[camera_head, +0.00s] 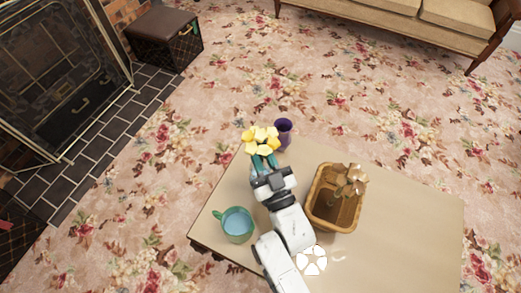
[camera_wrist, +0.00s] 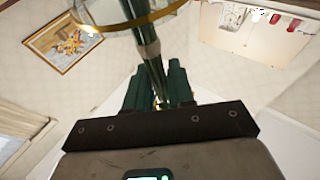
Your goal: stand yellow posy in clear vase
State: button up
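The yellow posy (camera_head: 261,140) is at the table's far left corner in the head view, its blooms just beyond my gripper (camera_head: 264,162). In the wrist view its dark green stem (camera_wrist: 150,55) runs between the green fingers of my gripper (camera_wrist: 158,90), which look shut on it. A clear round glass piece with a gold rim (camera_wrist: 126,24) crosses the stem at the top of the wrist view. It looks like the clear vase; I cannot tell whether the stem is inside it or only in front of it. I cannot make out the vase in the head view.
A purple cup (camera_head: 283,132) stands right beside the blooms. A green mug (camera_head: 236,224) is left of my arm on the table (camera_head: 420,225). A wicker basket (camera_head: 320,222) with a pale flower (camera_head: 351,180) is to the right. The table's right part is clear.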

jog(key=o, duration=0.4)
jog(key=shift+o, duration=0.2)
jog(key=v, duration=1)
jog(key=shift+s+f, duration=0.2)
jog(key=shift+s, duration=0.15)
jog(key=shift+d, duration=0.15)
dwell(0.4)
